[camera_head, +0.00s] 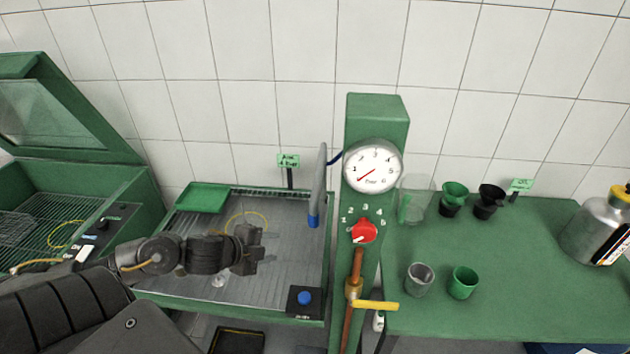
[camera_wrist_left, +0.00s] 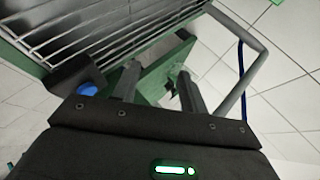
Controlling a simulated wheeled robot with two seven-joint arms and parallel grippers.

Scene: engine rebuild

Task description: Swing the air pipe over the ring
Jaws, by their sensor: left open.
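The air pipe (camera_head: 318,185) is a grey tube with a blue tip, hanging beside the gauge column at the right edge of the slatted tray. In the left wrist view the bent grey pipe (camera_wrist_left: 258,68) is at the right, with a blue hose. A thin yellow ring (camera_head: 246,212) lies on the tray, partly hidden behind my left gripper. My left gripper (camera_head: 256,248) is open and empty above the tray, left of the pipe and apart from it. Its two fingers (camera_wrist_left: 160,88) show in the wrist view with nothing held between them. My right gripper is not in view.
The green column carries a gauge (camera_head: 373,166), a red knob (camera_head: 364,231) and a yellow lever (camera_head: 376,305). A blue button (camera_head: 304,298) sits at the tray's front right corner. Cups and funnels stand on the green table (camera_head: 530,260). An open-lidded green machine (camera_head: 120,190) is at left.

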